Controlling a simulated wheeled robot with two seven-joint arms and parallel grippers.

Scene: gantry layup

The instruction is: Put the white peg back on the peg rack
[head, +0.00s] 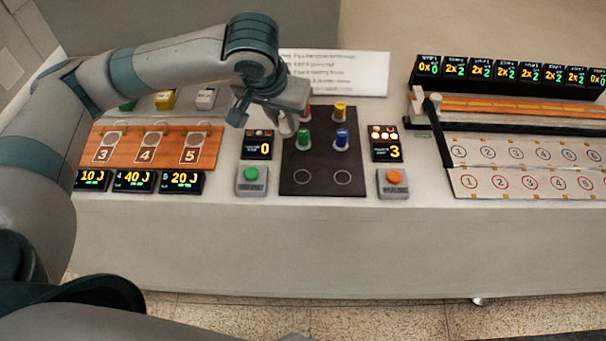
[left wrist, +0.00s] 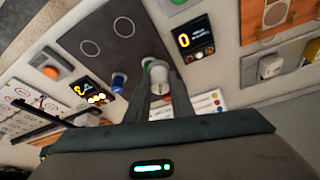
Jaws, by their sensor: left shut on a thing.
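The dark peg rack (head: 322,188) lies on the counter. It holds a red peg (head: 305,115), a yellow peg (head: 340,111), a green peg (head: 304,139) and a blue peg (head: 341,139). Its two front ring spots are empty. My left gripper (head: 284,122) is over the rack's back left edge, shut on the white peg (head: 287,128), which is mostly hidden there. In the left wrist view the white peg (left wrist: 160,76) shows between the fingers, close to the green peg. I cannot tell whether it touches the rack. My right gripper is not in view.
A display reading 0 (head: 257,146) and a green button (head: 251,174) stand left of the rack. A display reading 3 (head: 386,150) and an orange button (head: 393,177) stand right. A white text sign (head: 345,72) is behind. Numbered panels flank both sides.

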